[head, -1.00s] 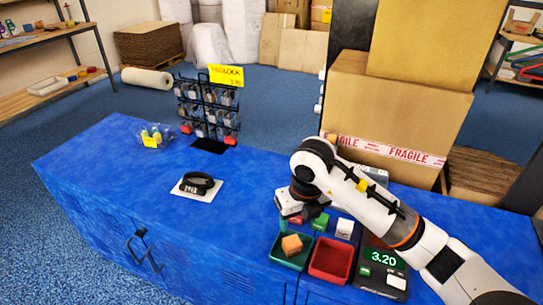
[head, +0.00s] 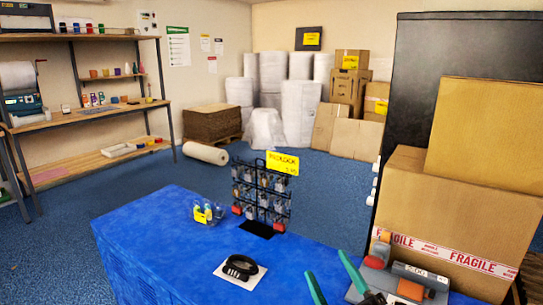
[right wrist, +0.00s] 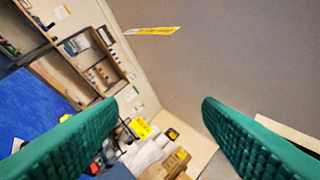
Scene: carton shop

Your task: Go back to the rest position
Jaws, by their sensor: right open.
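My right gripper (head: 325,263) shows at the bottom edge of the head view, its two green fingers spread apart and pointing up. Nothing is between them. In the right wrist view the same gripper (right wrist: 158,103) has its ribbed green fingers wide apart, with only the distant room between and beyond them. My left gripper is not in view. The blue counter (head: 150,235) lies below and to the left of the right gripper.
On the counter are a padlock rack (head: 262,195), a clear tub (head: 207,212) with yellow items, a black item on a white card (head: 240,268) and a grey device (head: 420,275). Large cartons (head: 450,205) stand at the right. Shelves (head: 95,105) are at the left.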

